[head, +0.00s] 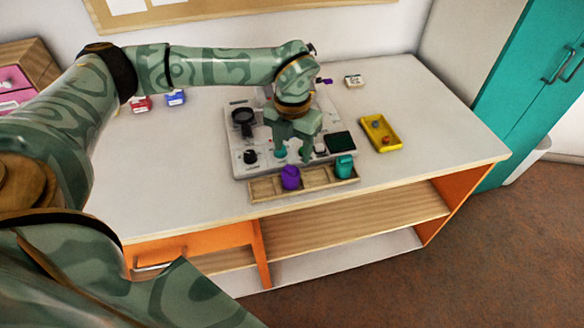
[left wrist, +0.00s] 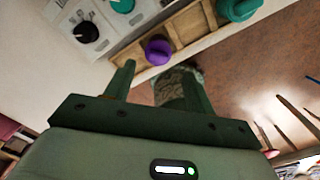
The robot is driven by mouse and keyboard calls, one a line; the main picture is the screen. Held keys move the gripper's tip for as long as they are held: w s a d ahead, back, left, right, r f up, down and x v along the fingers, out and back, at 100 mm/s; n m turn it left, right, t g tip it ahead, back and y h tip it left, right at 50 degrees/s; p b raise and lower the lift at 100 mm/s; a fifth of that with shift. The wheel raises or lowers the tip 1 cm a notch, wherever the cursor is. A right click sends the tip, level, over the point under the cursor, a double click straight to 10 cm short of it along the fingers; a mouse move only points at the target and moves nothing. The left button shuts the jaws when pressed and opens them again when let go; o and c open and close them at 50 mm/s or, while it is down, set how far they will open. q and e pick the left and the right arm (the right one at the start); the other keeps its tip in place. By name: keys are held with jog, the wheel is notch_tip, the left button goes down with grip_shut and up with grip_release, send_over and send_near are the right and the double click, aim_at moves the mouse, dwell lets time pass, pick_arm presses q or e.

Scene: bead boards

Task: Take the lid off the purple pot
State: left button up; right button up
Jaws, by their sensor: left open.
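The purple pot (head: 290,178) stands in a shallow wooden tray (head: 263,189) at the front of the board. In the left wrist view the purple pot (left wrist: 158,51) shows from above, with a raised purple top; I cannot make out the seam between lid and pot. My left gripper (head: 294,157) points down over the board, just behind the pot, empty. In the left wrist view its open fingers (left wrist: 158,75) frame the space just short of the pot, apart from it. My right gripper is not in view.
A teal pot (head: 344,167) stands at the tray's right end. The grey board (head: 240,160) behind carries several knobs and a dark square. A yellow tray (head: 381,133) with small pieces lies to the right. The table's front edge is close; the table's right side is clear.

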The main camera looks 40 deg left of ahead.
aim_at(291, 168)
pick_arm(q)
notch_tip(291, 168, down, 6)
jog(key=shift+s+a+f+b, duration=0.1)
jog(key=shift+a+b, duration=0.05)
jog(key=shift+b, duration=0.85)
jog(key=shift+c, duration=1.3)
jog(key=shift+s, duration=0.1)
jog(key=c, duration=0.7)
jog(key=shift+c, duration=0.4)
